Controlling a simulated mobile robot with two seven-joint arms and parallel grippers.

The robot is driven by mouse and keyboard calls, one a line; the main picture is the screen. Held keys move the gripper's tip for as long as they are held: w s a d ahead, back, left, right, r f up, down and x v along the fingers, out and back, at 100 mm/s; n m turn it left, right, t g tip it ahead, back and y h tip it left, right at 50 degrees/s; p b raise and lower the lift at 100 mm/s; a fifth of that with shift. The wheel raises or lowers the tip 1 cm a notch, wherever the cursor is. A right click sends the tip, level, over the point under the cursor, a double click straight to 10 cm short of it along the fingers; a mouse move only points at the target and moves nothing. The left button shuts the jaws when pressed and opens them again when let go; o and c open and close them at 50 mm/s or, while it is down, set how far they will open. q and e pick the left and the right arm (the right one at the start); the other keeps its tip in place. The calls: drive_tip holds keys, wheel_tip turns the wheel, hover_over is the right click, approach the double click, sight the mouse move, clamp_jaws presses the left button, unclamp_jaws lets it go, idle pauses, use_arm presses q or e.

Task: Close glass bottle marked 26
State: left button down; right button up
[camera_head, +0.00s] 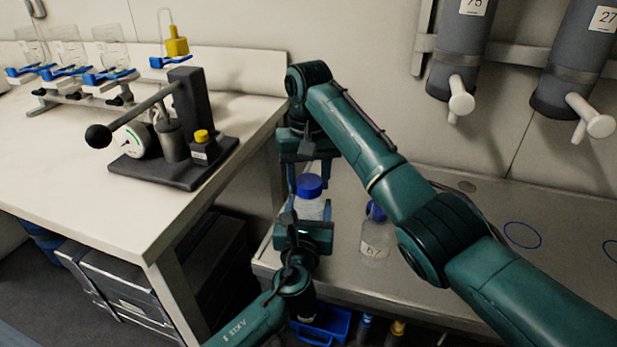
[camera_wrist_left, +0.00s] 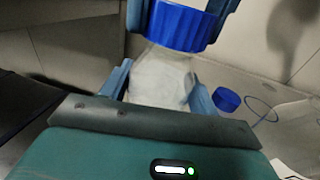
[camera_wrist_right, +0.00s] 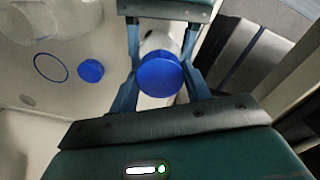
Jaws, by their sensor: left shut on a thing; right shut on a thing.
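A clear bottle (camera_head: 311,209) is upright at the left end of the metal bench, with a blue cap (camera_head: 309,185) at its top. No number on it is readable. My left gripper (camera_head: 308,212) is shut around the bottle's body; its fingers flank the glass in the left wrist view (camera_wrist_left: 160,84). My right gripper (camera_head: 309,180) reaches down from above and is shut on the blue cap, which sits between its fingers in the right wrist view (camera_wrist_right: 160,76). The cap is at the bottle's mouth; I cannot tell whether it is threaded tight.
A clear bottle marked 67 (camera_head: 376,240) stands close to the right, partly behind my right arm. A press-like device (camera_head: 175,145) stands on the left table.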

drive_tip(key=m, duration=0.5)
drive_tip(key=shift+a, duration=0.1)
drive_tip(key=m, duration=0.5)
drive_tip(key=shift+m, duration=0.3)
drive_tip(key=o, duration=1.1)
drive_tip(key=shift+r, duration=2.25)
drive_tip(key=shift+c, duration=0.3)
